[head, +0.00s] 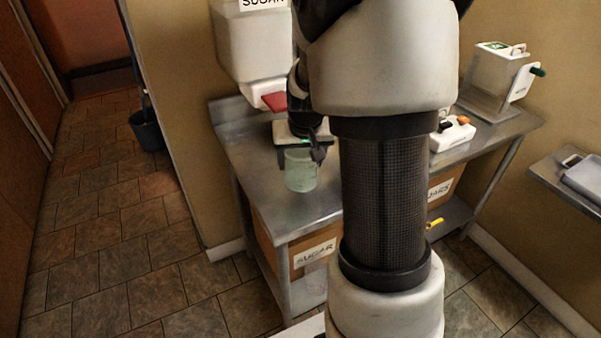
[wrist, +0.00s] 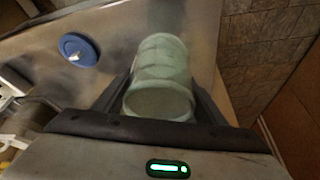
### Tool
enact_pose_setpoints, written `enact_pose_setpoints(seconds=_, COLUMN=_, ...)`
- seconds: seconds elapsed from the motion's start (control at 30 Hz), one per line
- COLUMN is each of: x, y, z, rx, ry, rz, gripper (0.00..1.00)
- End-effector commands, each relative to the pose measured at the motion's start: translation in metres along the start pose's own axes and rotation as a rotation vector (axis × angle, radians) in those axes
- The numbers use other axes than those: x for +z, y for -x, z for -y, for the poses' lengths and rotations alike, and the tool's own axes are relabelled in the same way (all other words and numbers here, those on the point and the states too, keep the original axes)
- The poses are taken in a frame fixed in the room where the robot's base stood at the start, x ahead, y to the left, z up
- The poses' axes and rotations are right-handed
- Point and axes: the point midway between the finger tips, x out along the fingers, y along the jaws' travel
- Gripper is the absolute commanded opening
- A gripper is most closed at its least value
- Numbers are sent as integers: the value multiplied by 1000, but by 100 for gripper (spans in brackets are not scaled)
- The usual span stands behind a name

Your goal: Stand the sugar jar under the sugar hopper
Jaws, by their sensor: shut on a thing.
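The sugar jar (head: 300,171) is a pale green, see-through jar at the front left of the steel bench in the head view. It also shows in the wrist view (wrist: 160,80), between the two fingers. My gripper (head: 312,154) is shut on the jar near its top. I cannot tell whether the jar's base touches the bench. The sugar hopper (head: 253,45) is a white box marked SUGAR on the wall, with a red flap (head: 275,101) at its bottom. The jar is in front of and below the hopper, a little to its right.
The steel bench (head: 245,150) has clear room left of the jar. A blue round lid (wrist: 78,49) lies on it in the wrist view. A white device (head: 452,134) and a clear-box machine (head: 497,75) stand farther right. A cardboard box marked SUGAR (head: 290,255) is below.

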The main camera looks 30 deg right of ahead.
Motion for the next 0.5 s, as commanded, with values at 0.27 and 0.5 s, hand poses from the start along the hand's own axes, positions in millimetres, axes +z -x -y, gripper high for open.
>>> enact_pose_setpoints(seconds=0.27, x=-8, y=23, z=4, rx=-4, ry=9, rz=0, gripper=35)
enact_pose_setpoints(seconds=0.5, x=35, y=30, z=67, rx=-61, ry=150, rz=8, gripper=35)
